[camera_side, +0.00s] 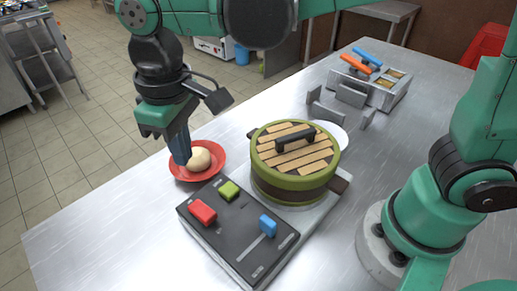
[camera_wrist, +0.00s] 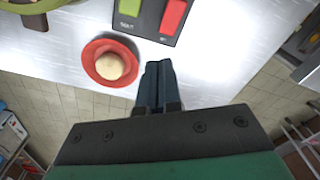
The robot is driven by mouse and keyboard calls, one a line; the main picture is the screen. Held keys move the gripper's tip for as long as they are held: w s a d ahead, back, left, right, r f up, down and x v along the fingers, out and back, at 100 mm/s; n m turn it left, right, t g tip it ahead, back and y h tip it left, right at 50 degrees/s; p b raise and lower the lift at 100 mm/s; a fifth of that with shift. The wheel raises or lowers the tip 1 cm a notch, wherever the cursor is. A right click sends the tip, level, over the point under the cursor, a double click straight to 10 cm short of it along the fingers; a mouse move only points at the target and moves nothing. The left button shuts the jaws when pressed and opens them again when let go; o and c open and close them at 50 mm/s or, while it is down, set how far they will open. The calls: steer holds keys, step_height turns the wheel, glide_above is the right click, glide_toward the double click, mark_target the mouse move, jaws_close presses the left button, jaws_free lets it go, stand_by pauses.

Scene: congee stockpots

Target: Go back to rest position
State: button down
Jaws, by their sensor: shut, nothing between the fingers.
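My gripper (camera_side: 183,158) points down with its fingers shut and empty. In the side view its tips overlap the left part of a red plate (camera_side: 181,175) that bears a pale round bun (camera_side: 200,159). In the wrist view my gripper (camera_wrist: 158,68) shows its two dark fingers pressed together, to the right of the red plate (camera_wrist: 92,75) and the bun (camera_wrist: 110,66). The fingers look apart from the bun. I cannot tell how high the tips are above the plate or table.
A green-and-brown pot with a slatted lid (camera_side: 295,158) stands right of the plate. A dark panel with red, green and blue switches (camera_side: 233,232) lies in front. A metal tray with orange and blue handles (camera_side: 384,97) is at the back right. Bare table (camera_side: 110,225) lies at the left.

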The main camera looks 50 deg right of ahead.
steer(key=s+d+m+t, duration=0.1)
steer(key=d+m+t, duration=0.1)
steer(key=d, duration=0.4)
steer(key=d+f+m+t, duration=0.1)
steer(key=d+m+t, duration=0.1)
steer(key=d, duration=0.4)
steer(key=s+d+m+t, duration=0.1)
steer(key=d+t, duration=0.1)
steer(key=d, duration=0.4)
steer(key=shift+s+d+f+m+t, duration=0.2)
steer(key=shift+s+m+t, duration=0.1)
steer(key=shift+m+t, duration=0.1)
